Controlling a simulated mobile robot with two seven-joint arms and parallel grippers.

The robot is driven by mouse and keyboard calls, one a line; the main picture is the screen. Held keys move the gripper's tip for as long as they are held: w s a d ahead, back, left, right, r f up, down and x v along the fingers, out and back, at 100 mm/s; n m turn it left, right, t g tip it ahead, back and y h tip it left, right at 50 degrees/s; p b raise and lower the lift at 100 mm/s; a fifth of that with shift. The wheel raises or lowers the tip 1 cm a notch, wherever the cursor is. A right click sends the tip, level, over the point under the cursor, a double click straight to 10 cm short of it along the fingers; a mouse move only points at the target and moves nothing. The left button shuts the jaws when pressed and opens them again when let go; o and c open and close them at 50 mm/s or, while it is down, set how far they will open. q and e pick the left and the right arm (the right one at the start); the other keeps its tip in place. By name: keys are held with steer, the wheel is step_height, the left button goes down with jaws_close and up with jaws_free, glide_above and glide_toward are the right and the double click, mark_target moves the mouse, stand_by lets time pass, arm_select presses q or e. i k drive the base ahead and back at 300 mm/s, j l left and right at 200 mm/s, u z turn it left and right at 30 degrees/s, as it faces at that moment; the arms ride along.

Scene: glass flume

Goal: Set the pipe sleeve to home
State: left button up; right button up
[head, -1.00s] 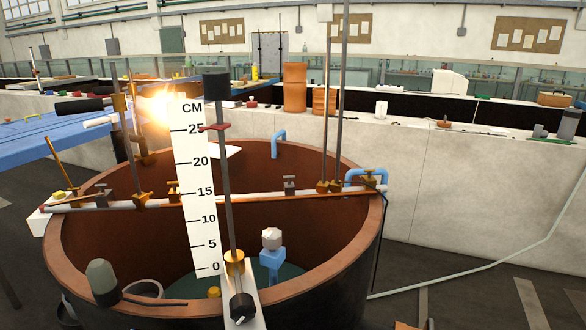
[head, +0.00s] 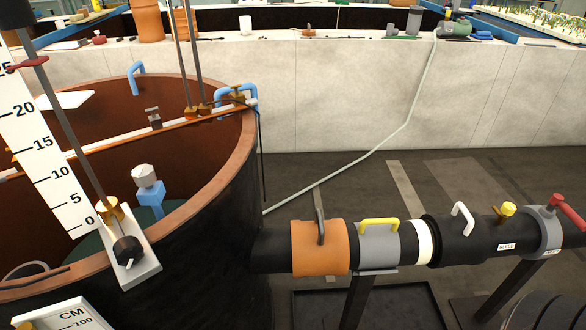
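A black pipe runs right from the tank's side at the lower right. On it sit an orange collar (head: 320,248) with a dark grey handle, a grey collar (head: 378,251) with a yellow handle, a white band (head: 423,242) and a wider black sleeve (head: 450,243) with a white handle. The orange and grey collars look close together, and the white band shows between the grey collar and the black sleeve. I cannot tell which of these is the pipe sleeve. No word "home" is readable. Neither of my grippers is in view.
A large brown-rimmed tank (head: 240,165) fills the left, with a tall centimetre scale (head: 50,160) in front. Further right, the pipe carries a yellow valve knob (head: 507,211) and a grey flange (head: 543,232) with a red handle. Stands hold the pipe. Floor behind it is open.

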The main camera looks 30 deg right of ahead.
mark_target(465, 237)
steer(key=z, duration=1.15)
